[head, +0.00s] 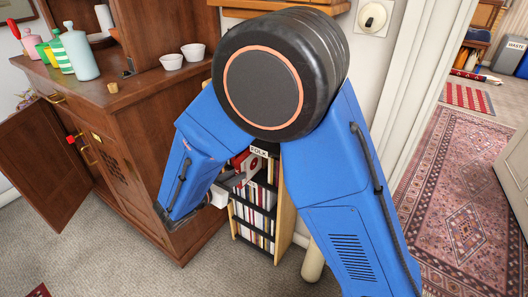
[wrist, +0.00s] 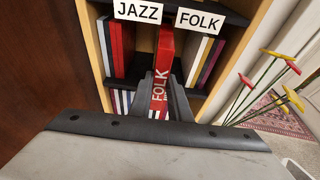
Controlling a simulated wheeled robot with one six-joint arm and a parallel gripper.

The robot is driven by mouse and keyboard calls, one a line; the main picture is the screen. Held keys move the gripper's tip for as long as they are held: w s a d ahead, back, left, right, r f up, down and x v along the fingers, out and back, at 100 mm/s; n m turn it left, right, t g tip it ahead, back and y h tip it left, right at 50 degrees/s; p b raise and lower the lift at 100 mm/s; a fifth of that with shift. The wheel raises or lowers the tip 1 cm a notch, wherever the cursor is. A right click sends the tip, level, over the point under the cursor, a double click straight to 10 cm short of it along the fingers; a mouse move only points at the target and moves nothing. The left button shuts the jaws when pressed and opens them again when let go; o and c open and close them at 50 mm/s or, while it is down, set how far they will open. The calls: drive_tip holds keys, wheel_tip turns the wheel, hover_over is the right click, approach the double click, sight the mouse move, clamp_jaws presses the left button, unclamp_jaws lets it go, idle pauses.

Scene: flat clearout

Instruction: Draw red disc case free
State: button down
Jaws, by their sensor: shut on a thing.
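The red disc case (wrist: 162,62) stands in the rack in the wrist view, with white FOLK lettering on its spine. My gripper (wrist: 163,80) is shut on it, one dark finger on each side. The near part of the case sticks out in front of its neighbours, while its far part is still between the shelf rows. The wooden disc rack (wrist: 252,48) has white JAZZ (wrist: 138,11) and FOLK (wrist: 200,19) labels on the upper shelf edge.
A brown cabinet (head: 145,120) with an open door (head: 45,165) is left of the rack (head: 286,215). Thin stems with red and yellow tips (wrist: 290,98) stand right of the rack. Carpet lies in front.

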drive_tip(key=shift+s+a, duration=0.45)
drive_tip(key=shift+s, duration=0.1)
idle(0.4)
drive_tip(key=shift+s+a, duration=0.6)
drive_tip(key=shift+s, duration=0.2)
drive_tip(key=shift+s+a, duration=0.6)
drive_tip(key=shift+s, duration=0.15)
